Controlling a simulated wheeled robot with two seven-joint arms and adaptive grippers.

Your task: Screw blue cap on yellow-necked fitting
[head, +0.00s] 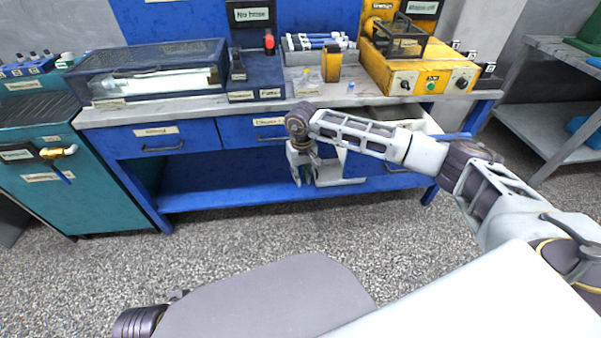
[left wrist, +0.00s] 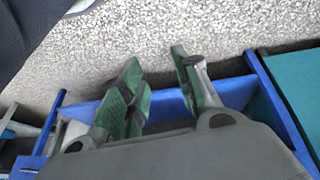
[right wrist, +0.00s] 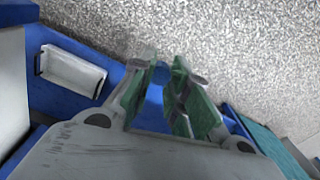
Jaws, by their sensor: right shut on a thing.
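My right gripper (head: 303,176) hangs in front of the bench, just below the drawer fronts. In the right wrist view its green-padded fingers (right wrist: 170,92) are shut on a small round blue cap (right wrist: 160,76), held near the tips. The cap cannot be made out in the head view. The yellow-necked fitting (head: 56,153) sticks out from the front of the teal cabinet at the left, well apart from the right gripper. My left gripper (left wrist: 160,85) shows in the left wrist view, open and empty, with a gap between its pads. It is not visible in the head view.
The blue workbench (head: 270,104) carries a clear-lidded case (head: 150,75), a yellow control box (head: 420,82) and a small blue piece (head: 351,87). A drawer (head: 432,124) stands open at the right. A grey shelf (head: 550,115) is farther right. The floor (head: 110,265) before the cabinet is clear.

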